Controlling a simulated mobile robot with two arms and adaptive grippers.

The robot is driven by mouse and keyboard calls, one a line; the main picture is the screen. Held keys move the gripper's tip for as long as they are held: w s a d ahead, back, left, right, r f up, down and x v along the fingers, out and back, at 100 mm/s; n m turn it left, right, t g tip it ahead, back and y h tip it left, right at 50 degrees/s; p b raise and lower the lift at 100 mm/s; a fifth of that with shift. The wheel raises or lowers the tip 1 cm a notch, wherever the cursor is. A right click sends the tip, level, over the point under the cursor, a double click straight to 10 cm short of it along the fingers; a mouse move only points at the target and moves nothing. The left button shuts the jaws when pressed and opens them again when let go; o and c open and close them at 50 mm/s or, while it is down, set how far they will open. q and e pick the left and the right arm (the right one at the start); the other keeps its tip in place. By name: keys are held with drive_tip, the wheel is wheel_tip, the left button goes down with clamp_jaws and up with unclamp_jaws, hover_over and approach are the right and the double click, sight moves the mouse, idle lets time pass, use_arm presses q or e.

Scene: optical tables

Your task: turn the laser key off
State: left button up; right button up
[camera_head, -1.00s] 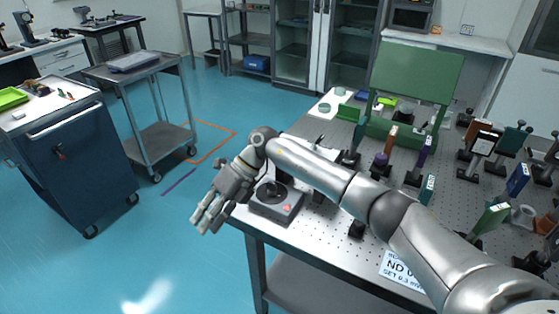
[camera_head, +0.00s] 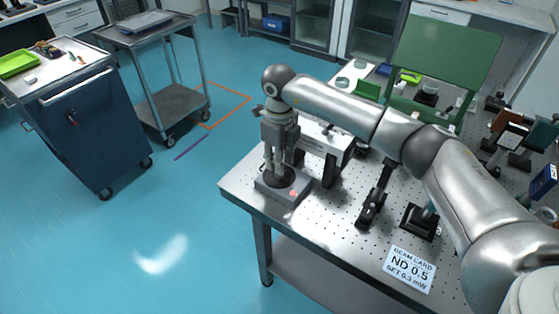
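The laser key box (camera_head: 300,194) is a small grey box with a round black top and a small reddish mark, near the left corner of the optical table (camera_head: 331,227). My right gripper (camera_head: 277,170) points straight down over the black top, its fingertips at or just above it. The key itself is hidden behind the fingers. The fingers look close together, but I cannot tell whether they hold the key. My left gripper is not in view.
A white-and-grey device (camera_head: 322,142) stands close behind the box. Black optic mounts (camera_head: 372,207) and a beam card (camera_head: 408,268) marked ND 0.5 are to the right. A green panel (camera_head: 446,58) stands at the back. A grey cart (camera_head: 172,100) and blue cabinet (camera_head: 97,125) are left.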

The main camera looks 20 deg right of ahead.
drive_tip(key=shift+f, duration=0.85)
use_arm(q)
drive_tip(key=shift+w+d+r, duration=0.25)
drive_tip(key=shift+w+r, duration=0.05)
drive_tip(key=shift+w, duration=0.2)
use_arm(e)
drive_tip(key=shift+f, duration=0.25)
clamp_jaws()
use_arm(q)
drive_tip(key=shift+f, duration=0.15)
